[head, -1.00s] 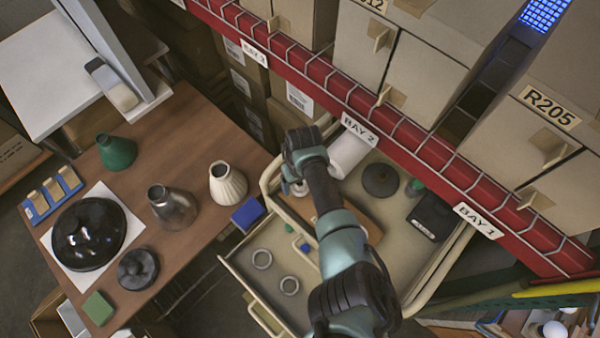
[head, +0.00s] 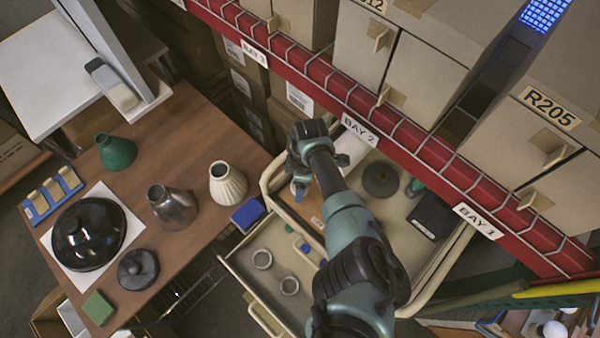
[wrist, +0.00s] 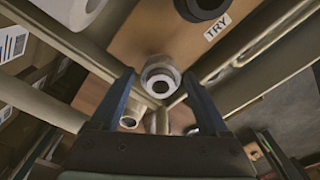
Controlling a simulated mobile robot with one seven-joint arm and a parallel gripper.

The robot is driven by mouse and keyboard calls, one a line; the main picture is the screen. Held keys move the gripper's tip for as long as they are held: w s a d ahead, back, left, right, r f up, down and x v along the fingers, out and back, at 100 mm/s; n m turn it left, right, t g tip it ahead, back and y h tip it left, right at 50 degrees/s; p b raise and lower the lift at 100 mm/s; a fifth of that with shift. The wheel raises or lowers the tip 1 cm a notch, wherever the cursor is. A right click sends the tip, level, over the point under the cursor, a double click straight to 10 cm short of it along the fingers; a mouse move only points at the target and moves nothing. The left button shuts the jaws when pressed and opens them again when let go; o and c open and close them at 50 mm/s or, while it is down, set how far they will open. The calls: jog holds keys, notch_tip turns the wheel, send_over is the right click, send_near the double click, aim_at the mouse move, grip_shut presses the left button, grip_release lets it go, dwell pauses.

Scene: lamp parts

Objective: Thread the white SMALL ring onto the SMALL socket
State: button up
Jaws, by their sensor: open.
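In the wrist view, a pale round collar (wrist: 160,64) with a grey socket-like cylinder inside it stands at the wooden board's edge. It looks like a white ring around a socket, but I cannot tell its size or how far down it sits. My gripper (wrist: 163,88) is open, with one blue finger on each side of this piece and visible gaps between. In the head view my gripper (head: 299,185) is over the left end of the board (head: 302,207), and the arm hides much of that area. Two pale rings (head: 262,267) (head: 289,293) lie apart on the cart's tray.
The beige cart (head: 242,262) has a raised rail around it. The red shelf beam (head: 330,82) is close behind. A wooden table (head: 210,120) with lamp parts stands left.

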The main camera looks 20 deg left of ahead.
jog(key=n, duration=0.3)
jog(key=shift+n, duration=0.4)
jog(key=n, duration=0.4)
jog(key=shift+a+n+g, duration=0.1)
jog(key=shift+n+g, duration=0.2)
grip_shut()
jog(key=shift+r+m, duration=0.1)
jog(key=shift+m, duration=0.4)
jog(key=m, duration=0.2)
jog(key=shift+m, duration=0.3)
jog(key=m, duration=0.3)
jog(key=shift+m, duration=0.4)
